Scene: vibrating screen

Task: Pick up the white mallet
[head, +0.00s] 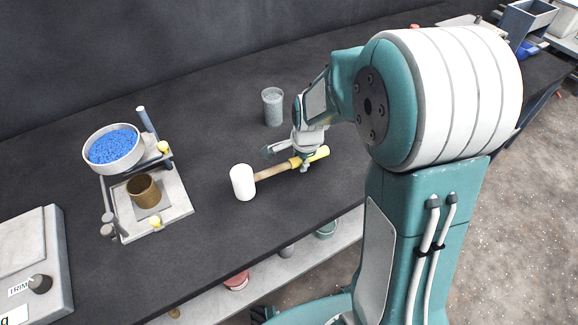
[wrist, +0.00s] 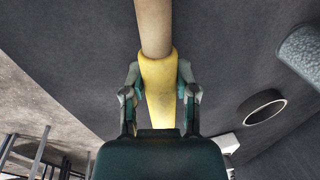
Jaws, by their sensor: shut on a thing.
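The white mallet (head: 243,182) is over the dark bench in the head view, its white head at the left and its wooden handle running right to a yellow grip. My gripper (head: 299,163) is shut on the yellow grip of the handle. In the wrist view the two fingers of my gripper (wrist: 160,95) stand on either side of the yellow grip (wrist: 160,75), with the wooden handle of the mallet (wrist: 154,25) beyond. The mallet's head is out of the wrist view. I cannot tell whether the mallet touches the bench.
A clear grey cup (head: 273,106) stands behind my gripper. At the left is a vibrating screen stand (head: 180,200) with a pan of blue grains (head: 113,147) and a brown cup (head: 143,190). A scale (head: 35,260) is at the far left. The bench's front edge is close.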

